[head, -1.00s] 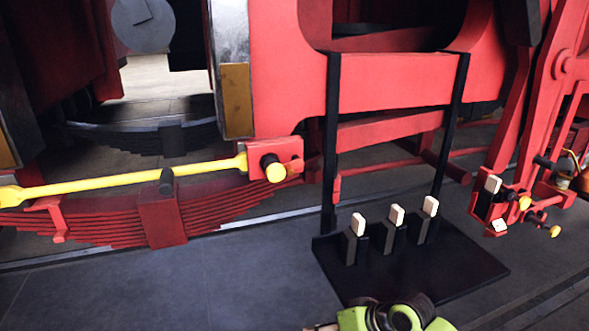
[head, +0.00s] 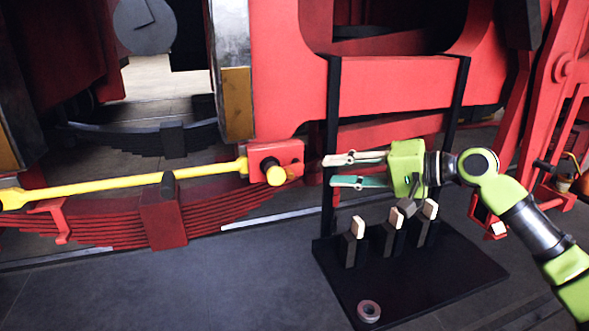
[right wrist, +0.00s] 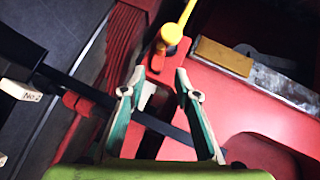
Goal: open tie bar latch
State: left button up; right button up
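A long yellow tie bar (head: 120,183) runs across the left half of the head view, above a red leaf spring. Its right end meets a red block (head: 289,152) with a black collar and a round yellow knob (head: 275,174). I cannot tell which part is the latch. My right gripper (head: 333,171) is open and empty, pointing left, a little right of the red block and apart from it. In the right wrist view, the yellow knob (right wrist: 172,34) lies beyond the open fingertips (right wrist: 158,80). My left gripper is not in view.
A black stand (head: 440,280) with two uprights holds several dark blocks with pale tags below my right arm. A small ring (head: 369,311) lies on its front edge. Red linkage (head: 565,65) rises at the right. The grey floor (head: 170,285) at lower left is clear.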

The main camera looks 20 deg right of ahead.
aim_at(293, 172)
jog(key=p+x, duration=0.3)
jog(key=x, duration=0.7)
jog(key=shift+a+r, duration=0.15)
jog(key=shift+w+a+f+p, duration=0.35)
jog(key=shift+w+a, duration=0.1)
